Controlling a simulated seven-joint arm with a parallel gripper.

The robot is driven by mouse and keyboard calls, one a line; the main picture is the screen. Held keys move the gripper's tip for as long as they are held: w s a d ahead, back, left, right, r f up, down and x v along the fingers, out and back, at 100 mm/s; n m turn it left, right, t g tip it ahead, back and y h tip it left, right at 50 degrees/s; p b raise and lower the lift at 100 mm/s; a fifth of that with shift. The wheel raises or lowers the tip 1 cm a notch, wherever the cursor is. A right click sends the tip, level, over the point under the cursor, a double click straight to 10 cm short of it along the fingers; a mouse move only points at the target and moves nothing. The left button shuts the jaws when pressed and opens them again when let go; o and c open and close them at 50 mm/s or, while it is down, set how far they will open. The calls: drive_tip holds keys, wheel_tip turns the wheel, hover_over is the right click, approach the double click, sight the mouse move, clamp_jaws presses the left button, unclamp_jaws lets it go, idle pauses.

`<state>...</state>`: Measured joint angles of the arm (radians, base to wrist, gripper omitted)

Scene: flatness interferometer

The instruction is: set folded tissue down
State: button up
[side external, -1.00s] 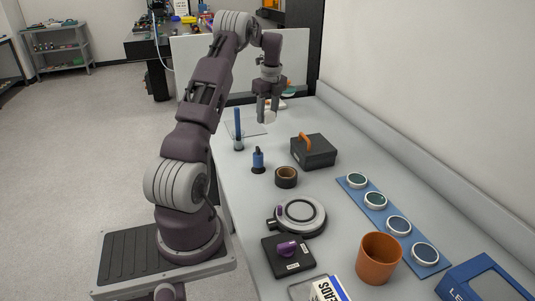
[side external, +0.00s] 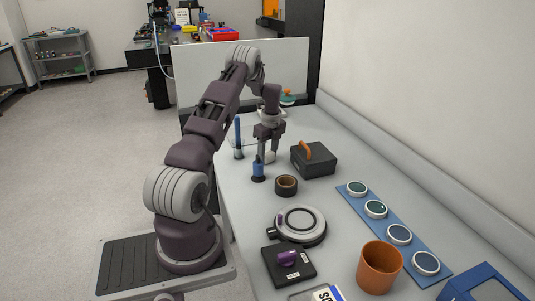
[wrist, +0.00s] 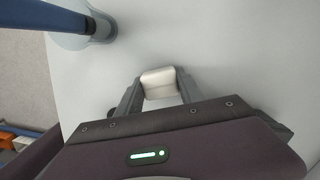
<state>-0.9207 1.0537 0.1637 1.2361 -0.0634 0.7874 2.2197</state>
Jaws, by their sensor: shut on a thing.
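My gripper (side external: 268,152) is shut on the folded tissue (wrist: 159,83), a small white pad held between the two fingertips in the wrist view. In the side view the tissue (side external: 270,157) shows as a small white patch at the fingertips, low near the bench (side external: 335,200). I cannot tell whether the tissue touches the bench top.
A tall blue rod in a clear base (side external: 239,140) stands to the left. A black case (side external: 314,160) with an orange handle is to the right.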

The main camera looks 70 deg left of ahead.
sight(270, 154)
drive_tip(key=o, duration=1.4)
drive_tip(key=shift+f, duration=0.1)
drive_tip(key=shift+o, duration=0.2)
wheel_tip(270, 154, up, 12)
drive_tip(key=d+f, duration=0.1)
drive_tip(key=w+d+r+n+t, duration=0.2)
drive_tip(key=d+r+n, duration=0.1)
drive_tip(key=d+r, duration=0.8)
drive_tip(key=w+d+r+n+t, duration=0.1)
drive_tip(key=w+d+r+n, duration=0.15)
drive_tip(key=d+r, duration=0.75)
drive_tip(key=s+d+n+t, duration=0.1)
drive_tip(key=s+d, duration=0.2)
drive_tip(key=d, duration=0.3)
drive_tip(key=s+d+n, duration=0.2)
drive_tip(key=s+d, duration=0.1)
drive_tip(key=d, duration=0.3)
drive_tip(key=s+d+n+t, duration=0.1)
drive_tip(key=s+d, duration=0.3)
drive_tip(key=d, duration=0.3)
drive_tip(key=s+d+f+n+t+h, duration=0.1)
drive_tip(key=s+d+f+n, duration=0.3)
drive_tip(key=s, duration=0.6)
drive_tip(key=d, duration=0.2)
drive_tip(key=shift+d+f, duration=0.3)
drive_tip(key=shift+d, duration=0.05)
